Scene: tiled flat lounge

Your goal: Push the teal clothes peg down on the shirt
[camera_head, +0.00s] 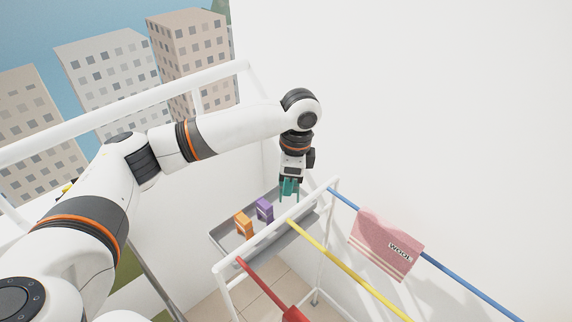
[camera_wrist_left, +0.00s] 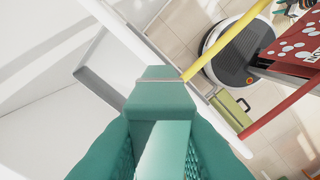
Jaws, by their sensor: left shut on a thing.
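My left gripper (camera_head: 289,196) points down over the far end of a grey tray, its teal fingers shut on the teal clothes peg. In the left wrist view the teal clothes peg (camera_wrist_left: 160,100) sits between the fingers; in the head view I cannot separate it clearly from them. A red cloth with white spots (camera_wrist_left: 296,45) hangs on the red line, away from the peg; only a corner of it (camera_head: 294,314) shows in the head view. I cannot tell from its shape whether it is the shirt. My right gripper is in neither view.
An orange peg (camera_head: 243,227) and a purple peg (camera_head: 264,210) stand in the grey tray (camera_head: 226,247). Red, yellow (camera_head: 350,264) and blue lines run from the white rack frame (camera_head: 270,229). A pink cloth marked WOOL (camera_head: 384,242) hangs on the blue line. A white wall stands behind.

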